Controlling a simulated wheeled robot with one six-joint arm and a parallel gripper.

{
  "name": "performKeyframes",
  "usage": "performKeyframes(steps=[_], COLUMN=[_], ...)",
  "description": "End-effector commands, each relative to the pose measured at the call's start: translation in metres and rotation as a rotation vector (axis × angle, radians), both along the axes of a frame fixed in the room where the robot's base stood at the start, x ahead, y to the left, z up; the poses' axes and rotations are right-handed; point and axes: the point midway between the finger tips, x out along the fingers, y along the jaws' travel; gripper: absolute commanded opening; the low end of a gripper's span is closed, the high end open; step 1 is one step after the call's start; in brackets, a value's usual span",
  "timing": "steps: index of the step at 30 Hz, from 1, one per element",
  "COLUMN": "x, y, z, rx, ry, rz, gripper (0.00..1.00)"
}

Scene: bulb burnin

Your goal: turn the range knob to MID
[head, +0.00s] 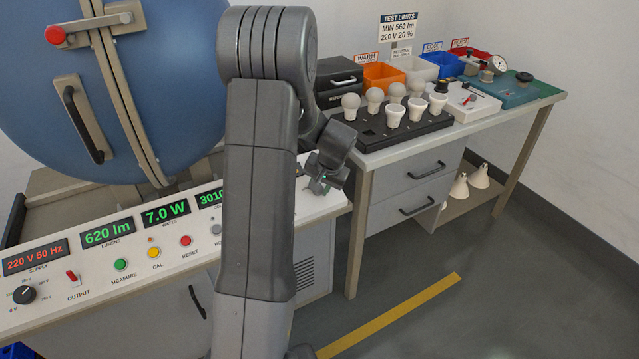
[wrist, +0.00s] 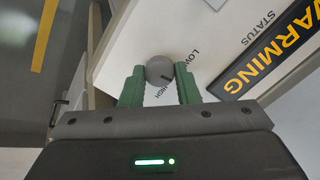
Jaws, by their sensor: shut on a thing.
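The range knob (wrist: 160,69) is a small grey round knob with a dark pointer line, on the white panel. In the wrist view my gripper (wrist: 160,84) has its green fingers on both sides of the knob, shut on it. The pointer line faces the lower right in that view. A LOW label lies to the right of the knob and a HIGH label just below it; a MID label cannot be made out. In the head view my gripper (head: 319,186) is over the right end of the console (head: 140,270), and the knob cannot be made out there.
The console carries lit displays, colored buttons and a supply dial (head: 24,294). A blue sphere (head: 110,90) stands behind it. To the right is a workbench (head: 415,150) with a black bulb rack (head: 400,128) and bins. A yellow line (head: 390,315) crosses the open floor.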

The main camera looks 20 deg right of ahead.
Motion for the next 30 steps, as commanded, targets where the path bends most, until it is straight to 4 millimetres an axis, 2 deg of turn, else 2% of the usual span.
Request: performKeyframes(steps=[10,26,27,30], x=[-0.0006,-0.0006,-0.0006,-0.0006], y=[-0.0009,-0.0009,-0.0009,-0.0009], z=[0.0003,-0.0003,-0.0003,-0.0003], rx=[0.064,0.076,0.076,0.076], ry=[0.005,0.006,0.006,0.006], rz=[-0.128,-0.150,-0.150,-0.150], gripper=[0.06,0.06,0.33,0.50])
